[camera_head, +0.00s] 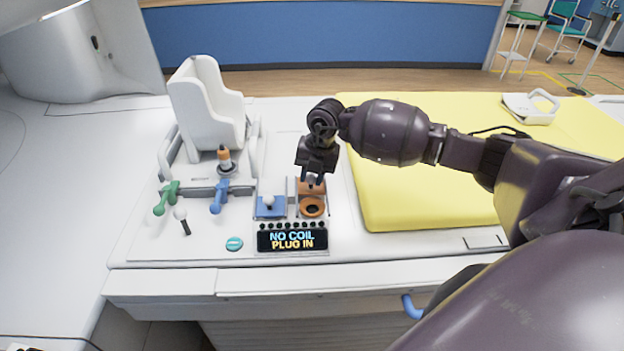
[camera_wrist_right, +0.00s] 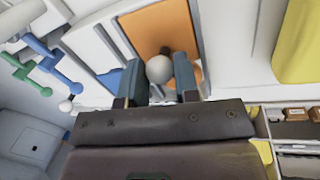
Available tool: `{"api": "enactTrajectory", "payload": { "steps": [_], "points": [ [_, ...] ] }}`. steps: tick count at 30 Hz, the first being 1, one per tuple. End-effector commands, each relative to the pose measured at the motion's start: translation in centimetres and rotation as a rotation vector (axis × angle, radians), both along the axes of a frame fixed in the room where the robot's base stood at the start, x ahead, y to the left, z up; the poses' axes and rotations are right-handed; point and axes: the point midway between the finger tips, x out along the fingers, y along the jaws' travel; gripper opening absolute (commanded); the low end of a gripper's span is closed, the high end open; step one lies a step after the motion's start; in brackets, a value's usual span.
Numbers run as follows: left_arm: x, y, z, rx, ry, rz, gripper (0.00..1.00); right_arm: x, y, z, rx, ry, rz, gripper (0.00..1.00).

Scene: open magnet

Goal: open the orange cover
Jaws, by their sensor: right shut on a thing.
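The orange cover (camera_head: 304,188) is on the white panel, right of the blue cover (camera_head: 270,211). It lies behind an orange ring with a dark hole (camera_head: 312,208), which shows uncovered. My right gripper (camera_head: 313,180) points down over the cover and is shut on its knob. In the right wrist view, the round white knob (camera_wrist_right: 159,69) sits between the two fingers (camera_wrist_right: 160,82), in front of the orange plate (camera_wrist_right: 160,28). The fingers hide part of the cover in the head view. My left gripper is not in view.
A display (camera_head: 292,238) reads "NO COIL PLUG IN" just in front of the covers. Green (camera_head: 166,198) and blue (camera_head: 220,196) handles, an orange-topped plug (camera_head: 224,158) and a white holder (camera_head: 207,105) stand to the left. A yellow mattress (camera_head: 420,190) lies to the right.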

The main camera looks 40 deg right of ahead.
Motion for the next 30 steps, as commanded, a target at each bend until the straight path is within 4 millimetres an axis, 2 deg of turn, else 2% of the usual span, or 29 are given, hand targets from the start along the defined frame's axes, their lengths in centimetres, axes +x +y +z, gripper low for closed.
{"api": "enactTrajectory", "payload": {
  "steps": [2, 3, 7, 15, 19, 23, 30],
  "points": [
    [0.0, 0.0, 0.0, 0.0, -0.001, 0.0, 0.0, 0.0, 0.0, 0.1, 0.001, 0.001, 0.001, 0.0],
    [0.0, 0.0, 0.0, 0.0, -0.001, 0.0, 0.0, 0.0, 0.0, 0.1, 0.001, 0.001, 0.001, 0.35],
    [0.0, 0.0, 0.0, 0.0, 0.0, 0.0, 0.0, 0.0, 0.0, 0.0, 0.001, 0.001, 0.001, 0.54],
    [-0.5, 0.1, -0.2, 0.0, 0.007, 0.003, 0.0, -0.1, 0.0, 0.1, 0.001, 0.001, 0.001, 0.54],
    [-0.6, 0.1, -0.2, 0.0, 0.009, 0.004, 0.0, -0.1, -0.1, 0.8, -0.001, 0.001, 0.001, 0.54],
    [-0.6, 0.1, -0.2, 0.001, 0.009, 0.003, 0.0, -0.3, -0.4, 2.6, -0.001, -0.002, 0.002, 0.54],
    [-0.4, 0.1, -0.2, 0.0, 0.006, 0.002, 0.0, -0.9, -1.0, 7.0, -0.002, -0.002, 0.002, 0.54]
  ]
}}
